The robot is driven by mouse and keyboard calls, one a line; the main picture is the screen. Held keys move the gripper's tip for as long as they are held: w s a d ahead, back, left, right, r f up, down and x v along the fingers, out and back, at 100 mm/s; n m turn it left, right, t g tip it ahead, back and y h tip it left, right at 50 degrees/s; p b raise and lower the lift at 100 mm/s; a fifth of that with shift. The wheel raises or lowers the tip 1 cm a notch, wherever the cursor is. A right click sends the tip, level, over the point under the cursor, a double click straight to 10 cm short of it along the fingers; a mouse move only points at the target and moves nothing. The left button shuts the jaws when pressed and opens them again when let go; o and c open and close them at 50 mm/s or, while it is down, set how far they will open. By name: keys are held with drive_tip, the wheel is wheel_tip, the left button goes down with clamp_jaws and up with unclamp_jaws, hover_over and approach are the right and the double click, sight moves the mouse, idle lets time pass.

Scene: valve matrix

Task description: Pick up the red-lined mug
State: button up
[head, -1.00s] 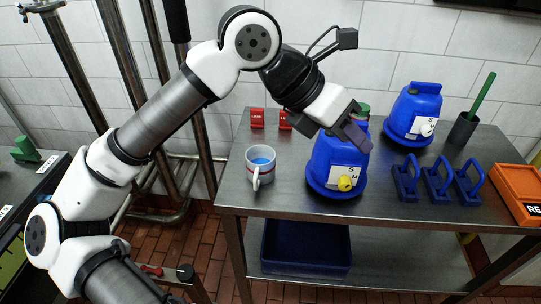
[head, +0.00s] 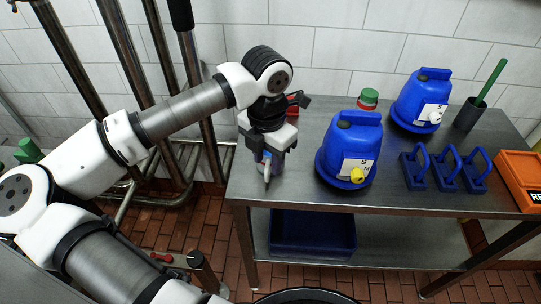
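My gripper (head: 268,160) points down over the left end of the steel table, at the mug's place. The light grey mug is almost wholly hidden behind it. A pale strip (head: 267,173) at the fingertips looks like its handle. One second ago the mug stood upright there, with a blue inside and its handle toward the camera. I cannot see any red lining. The fingers are too small and covered to show whether they are open or shut, or touch the mug.
A blue jug (head: 350,150) with a yellow spout stands right of my gripper on the steel table (head: 300,192). Behind it are a green-capped container (head: 368,97) and a second blue jug (head: 420,100). Blue handled blocks (head: 445,170) and an orange bin (head: 522,178) are further right.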

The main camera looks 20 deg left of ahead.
sight(267, 170)
drive_tip(key=shift+w+a+f+p, duration=0.1)
drive_tip(key=shift+f+p, duration=0.55)
drive_tip(key=shift+f, duration=1.15)
drive_tip(key=shift+a+f+p, duration=0.1)
drive_tip(key=shift+f+p, duration=0.55)
drive_tip(key=shift+f, duration=1.15)
drive_tip(key=shift+c, duration=0.2)
clamp_jaws()
